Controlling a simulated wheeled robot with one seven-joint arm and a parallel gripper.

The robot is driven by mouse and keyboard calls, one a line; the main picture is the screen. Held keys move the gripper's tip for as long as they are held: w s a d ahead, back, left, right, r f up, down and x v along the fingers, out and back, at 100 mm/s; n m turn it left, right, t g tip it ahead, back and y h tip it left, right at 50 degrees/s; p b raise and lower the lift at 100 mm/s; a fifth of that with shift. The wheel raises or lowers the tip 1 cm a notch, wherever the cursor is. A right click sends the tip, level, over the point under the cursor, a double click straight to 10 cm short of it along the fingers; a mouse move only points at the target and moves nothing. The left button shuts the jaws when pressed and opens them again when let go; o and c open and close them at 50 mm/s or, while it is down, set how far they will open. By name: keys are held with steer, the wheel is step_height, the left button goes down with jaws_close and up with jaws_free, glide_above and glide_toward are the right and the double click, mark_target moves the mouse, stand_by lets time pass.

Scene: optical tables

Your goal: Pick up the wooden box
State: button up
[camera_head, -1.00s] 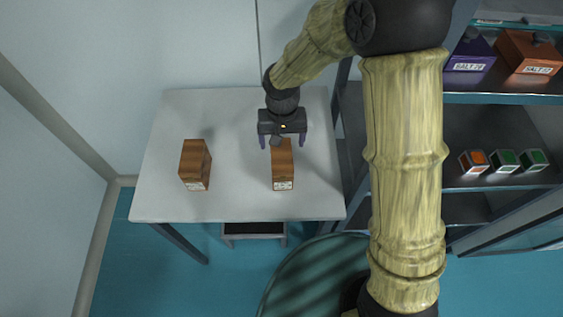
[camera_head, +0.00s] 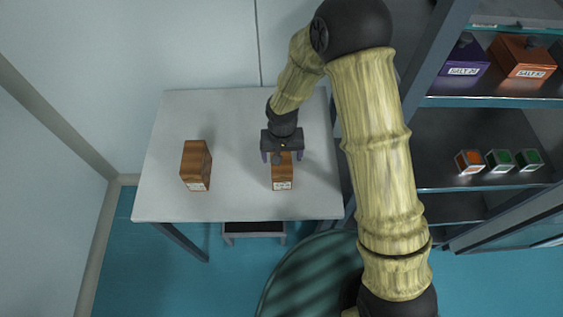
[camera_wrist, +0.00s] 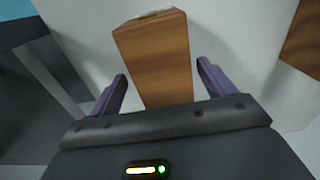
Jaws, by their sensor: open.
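Two wooden boxes stand on the white table (camera_head: 235,120). The right wooden box (camera_head: 282,172) has a pale label on its front face. My gripper (camera_head: 282,157) is over the back part of this box, with its fingers apart on either side. In the wrist view the same box (camera_wrist: 155,58) lies between the two purple fingers of my gripper (camera_wrist: 162,90), with gaps on both sides. The left wooden box (camera_head: 196,165) stands apart near the table's left side. Part of it (camera_wrist: 305,40) shows at the wrist view's right edge.
A shelf unit (camera_head: 455,145) stands to the right of the table, holding a purple box (camera_head: 465,66), an orange box (camera_head: 522,60) and small cubes (camera_head: 500,160). The table is clear between the wooden boxes. A wall is behind it.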

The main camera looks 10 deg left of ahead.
steer(key=shift+s+a+f+p, duration=0.1)
steer(key=shift+a+f+p, duration=0.1)
steer(key=shift+f, duration=0.6)
steer(key=shift+a+f+p, duration=0.1)
steer(key=shift+f+p, duration=0.05)
steer(key=shift+f, duration=0.6)
steer(key=shift+s, duration=0.15)
steer(key=shift+d, duration=0.1)
steer(key=c, duration=1.4)
